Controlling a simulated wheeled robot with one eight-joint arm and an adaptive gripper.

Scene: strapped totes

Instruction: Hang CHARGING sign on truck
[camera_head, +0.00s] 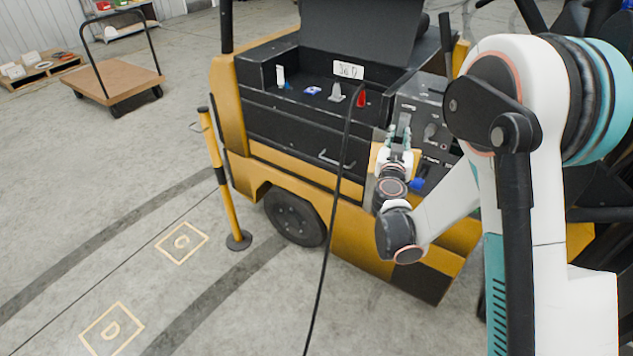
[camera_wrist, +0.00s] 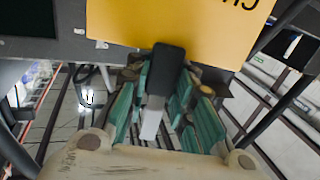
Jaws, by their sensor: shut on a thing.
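The truck (camera_head: 345,225) is a yellow and black vehicle in the middle of the head view, with an open top compartment and a control panel (camera_head: 428,112) at its right. My gripper (camera_head: 401,128) is in front of that panel. In the wrist view my gripper (camera_wrist: 165,100) is shut on a black tab with a pale lower end (camera_wrist: 163,70). A yellow sign (camera_wrist: 170,22) joins or lies against the tab's top. Part of its upside-down lettering, apparently "CH", shows at the top edge; the rest is cut off. I cannot tell whether the sign touches the truck.
A black cable (camera_head: 336,190) hangs from the truck to the floor. A yellow post (camera_head: 220,178) on a round base stands left of the wheel. Small items and a white label (camera_head: 348,71) are in the compartment. A cart (camera_head: 118,81) stands far left. The left floor is mostly clear.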

